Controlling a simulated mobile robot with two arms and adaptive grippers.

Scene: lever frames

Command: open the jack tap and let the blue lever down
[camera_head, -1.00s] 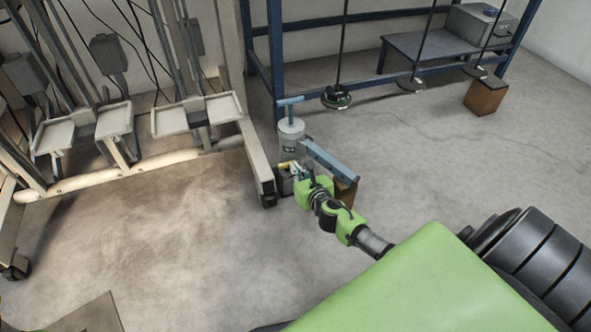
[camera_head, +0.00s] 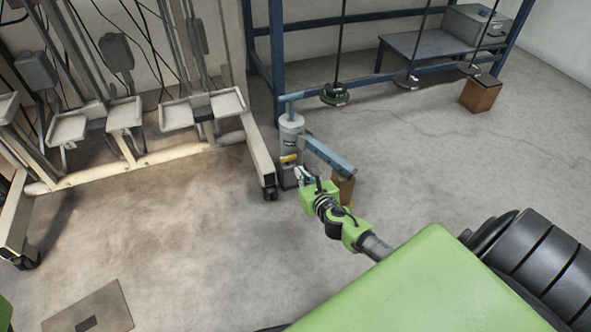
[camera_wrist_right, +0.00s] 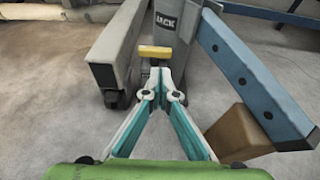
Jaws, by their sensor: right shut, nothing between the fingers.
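The grey jack (camera_head: 291,128) stands upright on the floor, with "JACK" on its body in the right wrist view (camera_wrist_right: 180,22). Its yellow tap (camera_head: 289,159) is a short bar low on the front; it lies about level in the right wrist view (camera_wrist_right: 155,52). The blue lever (camera_head: 329,155) reaches out from the jack to the right, sloping in the picture. My right gripper (camera_head: 300,173) is shut and empty, just in front of and below the tap, seemingly apart from it. Its fingertips (camera_wrist_right: 160,88) meet below the tap in the wrist view. My left gripper is out of view.
A brown block (camera_head: 343,187) stands under the lever's outer end; I cannot tell if they touch. A pale wheeled frame (camera_head: 258,150) stands close left of the jack, a blue rack (camera_head: 277,50) behind.

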